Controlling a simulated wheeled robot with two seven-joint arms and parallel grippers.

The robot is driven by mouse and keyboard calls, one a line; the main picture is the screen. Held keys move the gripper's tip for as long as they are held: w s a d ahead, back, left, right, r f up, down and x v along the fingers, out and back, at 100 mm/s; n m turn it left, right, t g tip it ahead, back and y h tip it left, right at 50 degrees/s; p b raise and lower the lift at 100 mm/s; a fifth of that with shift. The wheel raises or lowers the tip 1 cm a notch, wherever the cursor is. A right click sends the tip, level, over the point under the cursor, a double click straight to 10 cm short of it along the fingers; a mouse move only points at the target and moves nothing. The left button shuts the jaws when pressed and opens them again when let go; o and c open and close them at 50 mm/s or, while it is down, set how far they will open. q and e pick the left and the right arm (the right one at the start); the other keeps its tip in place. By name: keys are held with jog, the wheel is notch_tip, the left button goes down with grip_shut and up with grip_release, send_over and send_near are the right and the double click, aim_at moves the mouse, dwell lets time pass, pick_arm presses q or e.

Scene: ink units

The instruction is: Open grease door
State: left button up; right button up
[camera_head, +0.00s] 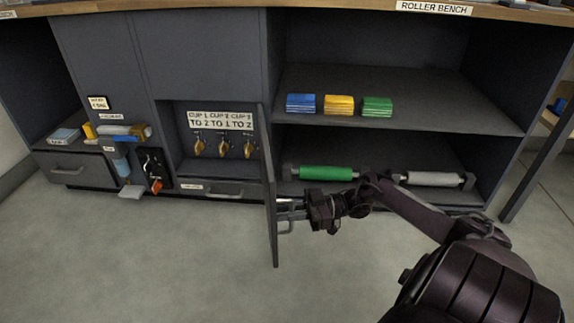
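A tall dark grey cabinet door (270,180) stands swung out from the bench front, seen nearly edge-on; I take it for the grease door, though no label on it is readable. Its metal bar handle (286,228) is on the face turned to the right, low down. My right gripper (289,209) is at that handle, its fingers close to the door face. Whether the fingers are shut on the handle or only beside it is unclear. Behind the door's left side is an open compartment (215,166) with several small brass-coloured items hanging under labels. My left gripper is out of view.
The right shelf holds blue (300,103), yellow (339,105) and green (377,106) blocks. Below are a green roller (326,173) and a white roller (433,179), behind my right arm. Drawers and hanging tools are at the left. The floor (170,260) in front is clear.

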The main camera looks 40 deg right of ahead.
jog(key=v, duration=0.7)
jog(key=shift+s+d, duration=0.25)
jog(key=shift+d, duration=0.1)
